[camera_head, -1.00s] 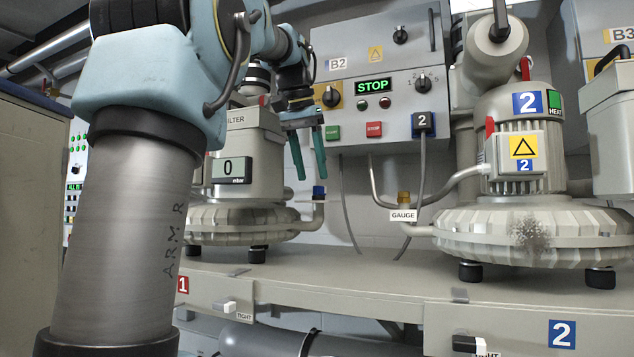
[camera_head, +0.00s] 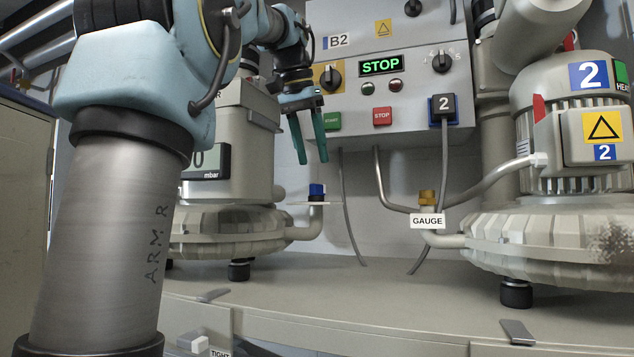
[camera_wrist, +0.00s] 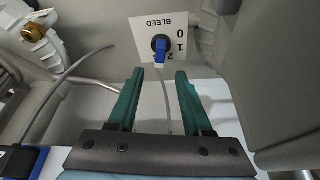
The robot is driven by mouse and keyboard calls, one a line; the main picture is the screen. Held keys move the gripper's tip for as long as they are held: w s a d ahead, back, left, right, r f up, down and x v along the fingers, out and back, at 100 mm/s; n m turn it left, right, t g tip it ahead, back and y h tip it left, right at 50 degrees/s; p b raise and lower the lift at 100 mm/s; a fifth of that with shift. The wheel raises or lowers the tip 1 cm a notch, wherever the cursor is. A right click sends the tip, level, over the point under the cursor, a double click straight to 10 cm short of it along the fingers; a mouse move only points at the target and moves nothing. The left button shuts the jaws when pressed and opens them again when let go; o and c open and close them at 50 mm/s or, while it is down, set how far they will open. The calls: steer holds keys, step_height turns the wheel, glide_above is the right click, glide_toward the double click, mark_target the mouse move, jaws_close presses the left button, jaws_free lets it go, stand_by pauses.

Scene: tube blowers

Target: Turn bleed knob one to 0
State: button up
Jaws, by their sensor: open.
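The blue bleed knob (camera_head: 317,191) sits on top of a pipe stub beside the left blower, in front of the grey panel. In the wrist view the knob (camera_wrist: 160,52) stands on a white plate (camera_wrist: 146,27) marked BLEED, 0, 1 and 2, seen upside down. Its blue handle lies near the 2; I cannot tell exactly where it points. My gripper (camera_head: 313,160) is above the knob in the head view, with green fingers open and empty. In the wrist view the gripper (camera_wrist: 160,72) has its fingertips either side of the knob's line, apart from it.
The left blower (camera_head: 230,150) stands close to the knob. A brass fitting with a GAUGE label (camera_head: 427,221) and the right blower (camera_head: 560,240) are to the right. The control panel (camera_head: 400,100) is behind, with cables hanging below. The bench between is mostly clear.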

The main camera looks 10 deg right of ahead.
mark_target(317, 193)
steer(key=x, duration=0.6)
steer(key=shift+c, duration=0.2)
jaws_close()
stand_by(0.4)
